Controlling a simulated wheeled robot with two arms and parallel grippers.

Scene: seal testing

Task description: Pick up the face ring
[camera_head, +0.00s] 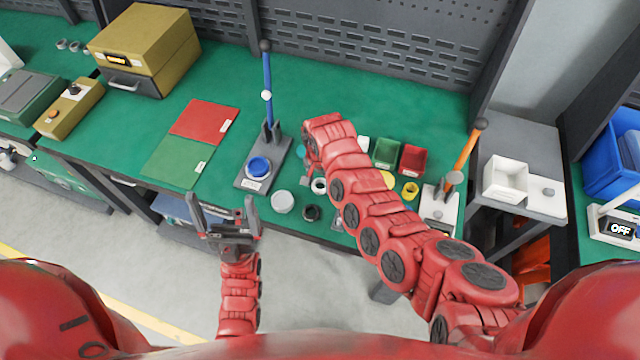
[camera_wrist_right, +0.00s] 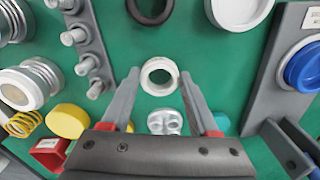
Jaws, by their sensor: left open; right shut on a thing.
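The face ring looks to be the small white ring (camera_wrist_right: 147,83) between the fingertips of my right gripper (camera_wrist_right: 159,78) in the right wrist view. The two grey fingers close on it from both sides. I cannot tell whether it is off the green mat. In the head view a white ring (camera_head: 319,186) shows just beside the end of my right arm, which hides most of the right gripper. My left gripper (camera_head: 222,203) is open and empty, in front of the bench edge.
A lever press with a blue cup (camera_head: 258,167) stands left of the ring. A white disc (camera_head: 283,202) and a black ring (camera_head: 312,213) lie near the bench edge. A white part with holes (camera_wrist_right: 165,121) lies close to the right fingers. Green (camera_head: 386,152) and red (camera_head: 413,158) bins stand to the right.

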